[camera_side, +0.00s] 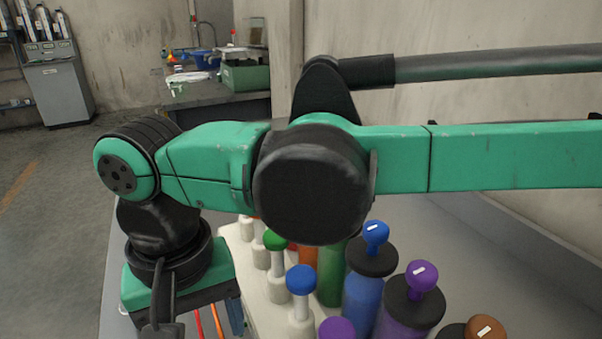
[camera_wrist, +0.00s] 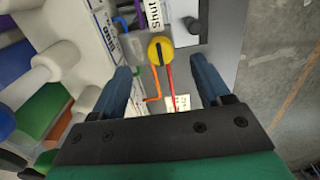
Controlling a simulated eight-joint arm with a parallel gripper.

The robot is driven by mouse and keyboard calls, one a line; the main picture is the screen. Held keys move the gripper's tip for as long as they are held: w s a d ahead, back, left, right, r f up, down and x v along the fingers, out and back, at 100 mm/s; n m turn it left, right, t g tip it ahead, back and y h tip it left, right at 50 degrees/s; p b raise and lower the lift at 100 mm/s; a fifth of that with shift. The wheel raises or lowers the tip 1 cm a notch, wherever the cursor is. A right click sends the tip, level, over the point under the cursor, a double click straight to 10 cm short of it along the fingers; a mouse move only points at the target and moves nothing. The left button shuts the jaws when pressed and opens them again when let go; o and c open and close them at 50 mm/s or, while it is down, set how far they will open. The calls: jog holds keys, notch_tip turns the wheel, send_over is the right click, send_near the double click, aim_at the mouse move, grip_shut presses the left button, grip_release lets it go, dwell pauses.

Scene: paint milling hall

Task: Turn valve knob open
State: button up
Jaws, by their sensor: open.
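The yellow round knob (camera_wrist: 160,51) shows in the wrist view on a grey panel, with a dark line across its top running roughly up and down the picture. A white label reading "Shut" (camera_wrist: 155,14) is just above it. A red line and an orange line run below it. My gripper (camera_wrist: 161,66) is open, with one blue finger on each side of the knob and a gap to each; I cannot tell the height left between them. In the side view my gripper is partly cut off by the bottom edge, and the yellow knob is hidden.
Coloured cylinders with knobs, blue (camera_side: 376,237) and purple (camera_side: 422,276) among them, stand right of my gripper. A small white label (camera_wrist: 182,102) lies between my fingers.

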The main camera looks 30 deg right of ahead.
jog(key=shift+f, duration=2.1)
grip_shut()
